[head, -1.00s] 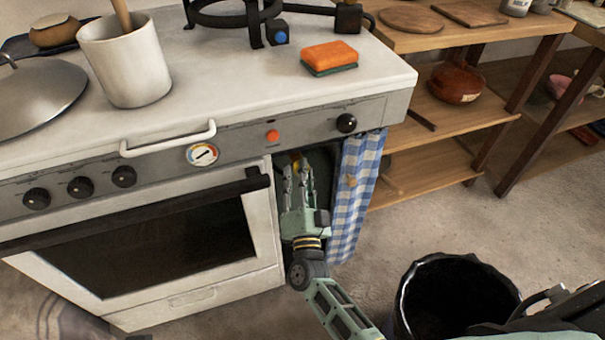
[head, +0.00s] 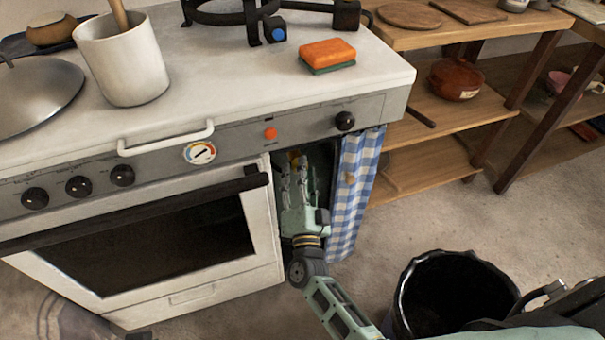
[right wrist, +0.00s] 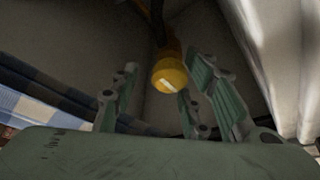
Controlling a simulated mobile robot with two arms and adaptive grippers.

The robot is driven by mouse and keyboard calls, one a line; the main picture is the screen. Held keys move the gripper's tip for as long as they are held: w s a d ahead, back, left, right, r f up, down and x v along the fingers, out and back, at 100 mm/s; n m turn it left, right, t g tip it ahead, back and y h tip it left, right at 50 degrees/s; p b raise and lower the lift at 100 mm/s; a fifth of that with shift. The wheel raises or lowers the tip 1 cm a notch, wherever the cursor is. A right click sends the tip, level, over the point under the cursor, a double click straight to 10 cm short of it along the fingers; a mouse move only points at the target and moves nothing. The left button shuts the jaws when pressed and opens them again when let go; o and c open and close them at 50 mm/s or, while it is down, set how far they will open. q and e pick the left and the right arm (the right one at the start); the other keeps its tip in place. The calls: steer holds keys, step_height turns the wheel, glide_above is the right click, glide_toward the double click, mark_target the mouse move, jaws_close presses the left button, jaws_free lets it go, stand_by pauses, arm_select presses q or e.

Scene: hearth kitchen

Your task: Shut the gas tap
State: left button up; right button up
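The gas tap's round yellow knob (right wrist: 170,74) shows in the right wrist view, with a pale mark on its face. It hangs at the back of a dark compartment beside the oven. In the head view only a small yellow bit of the tap (head: 293,156) shows beyond my fingers. My right gripper (head: 294,172) reaches into the compartment with its fingers apart. In the right wrist view the knob appears between the fingers, nearer the right ones. I see no clear contact. My left gripper is not in view.
A blue checked curtain (head: 354,185) hangs at the compartment's right side. The white oven door (head: 150,235) is at its left and the stove top (head: 235,90) above. A black bucket (head: 450,295) stands on the floor at right, near my right arm.

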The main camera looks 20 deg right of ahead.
steer(key=shift+a+r, duration=0.1)
steer(key=v, duration=1.2)
stand_by(0.4)
